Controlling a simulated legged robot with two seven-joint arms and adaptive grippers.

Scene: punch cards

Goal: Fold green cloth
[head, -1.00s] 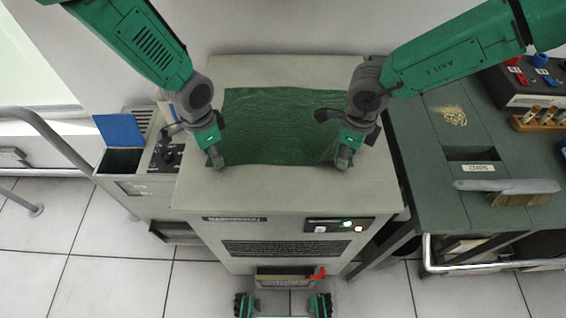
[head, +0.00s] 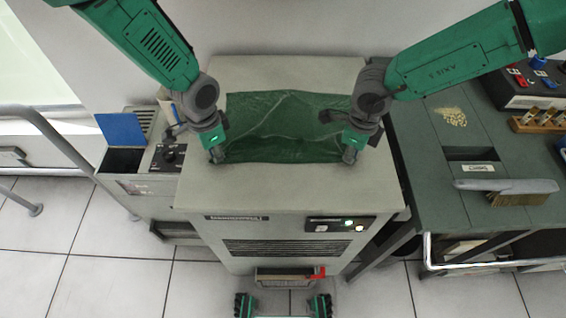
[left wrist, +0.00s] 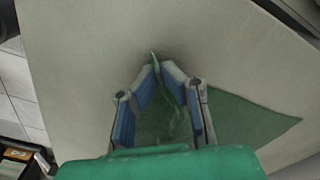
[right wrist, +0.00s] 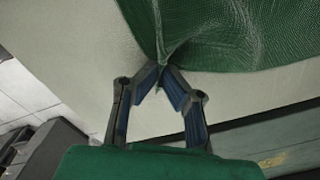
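The green cloth (head: 285,125) lies spread over the top of the beige cabinet, with creases running toward both grippers. My left gripper (head: 218,158) is at its front left corner. In the left wrist view my left gripper (left wrist: 157,68) has its fingertips together on a bit of the cloth (left wrist: 240,122). My right gripper (head: 349,158) is at the front right corner. In the right wrist view my right gripper (right wrist: 162,70) has its fingertips closed on a gathered cloth corner (right wrist: 205,35). The cloth between the grippers looks slightly raised; its exact height is hard to tell.
The beige cabinet (head: 290,190) has bare top in front of the cloth. A green-grey table (head: 440,205) on the right holds a brush (head: 515,190), a small pile of chips (head: 450,116) and a rack. A blue-lidded bin unit (head: 122,130) stands on the left.

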